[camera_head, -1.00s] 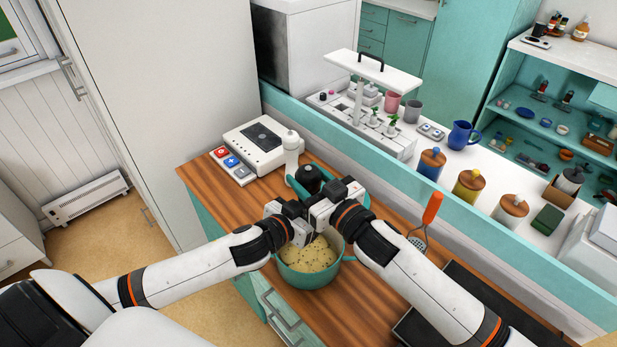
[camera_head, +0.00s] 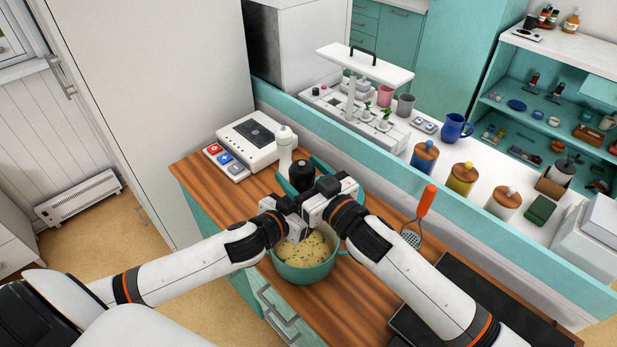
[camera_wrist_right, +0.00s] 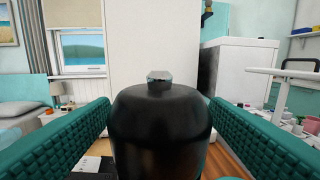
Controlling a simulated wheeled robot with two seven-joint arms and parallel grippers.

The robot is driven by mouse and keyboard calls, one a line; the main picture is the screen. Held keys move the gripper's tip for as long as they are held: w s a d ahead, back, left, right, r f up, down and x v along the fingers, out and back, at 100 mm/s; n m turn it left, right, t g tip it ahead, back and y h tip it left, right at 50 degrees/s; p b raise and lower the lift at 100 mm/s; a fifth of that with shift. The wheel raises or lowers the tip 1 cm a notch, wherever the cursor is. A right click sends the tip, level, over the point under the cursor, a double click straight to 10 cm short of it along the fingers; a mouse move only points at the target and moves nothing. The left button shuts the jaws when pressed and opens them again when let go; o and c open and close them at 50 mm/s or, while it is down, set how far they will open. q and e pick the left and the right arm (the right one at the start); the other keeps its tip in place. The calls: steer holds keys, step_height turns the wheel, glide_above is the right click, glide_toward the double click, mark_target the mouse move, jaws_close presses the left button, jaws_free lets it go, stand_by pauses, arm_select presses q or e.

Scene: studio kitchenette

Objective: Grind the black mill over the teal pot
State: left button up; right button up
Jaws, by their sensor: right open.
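The black mill (camera_head: 301,177) is upright just beyond my wrists in the head view. In the right wrist view the mill's dark rounded top (camera_wrist_right: 160,125) with a small knob stands between the two teal finger pads. My right gripper (camera_head: 302,176) is open around it, with gaps at both sides of the top. My left gripper (camera_head: 288,204) is close against the right one, near the mill. Its fingers are hidden, so its hold cannot be seen. The teal pot (camera_head: 306,273) stands on the wooden counter below my wrists, with pale speckled food in it.
A white bottle-like item (camera_head: 285,148) stands behind the mill. A white device (camera_head: 257,142) with coloured buttons is at the counter's back left. A teal ledge (camera_head: 400,190) runs behind.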

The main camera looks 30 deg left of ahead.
steer(key=v, duration=1.2)
steer(key=shift+s+a, duration=0.1)
steer(key=shift+a, duration=0.05)
steer(key=s+a+r+m+g+y, duration=0.2)
steer(key=s+r+m+g+y, duration=0.1)
steer(key=m, duration=1.3)
steer(key=w+f+m+t+h, duration=0.3)
steer(key=w+m, duration=0.1)
steer(key=m, duration=1.6)
steer(key=x, duration=1.1)
steer(key=shift+w+a, duration=0.2)
steer(key=shift+w, duration=0.05)
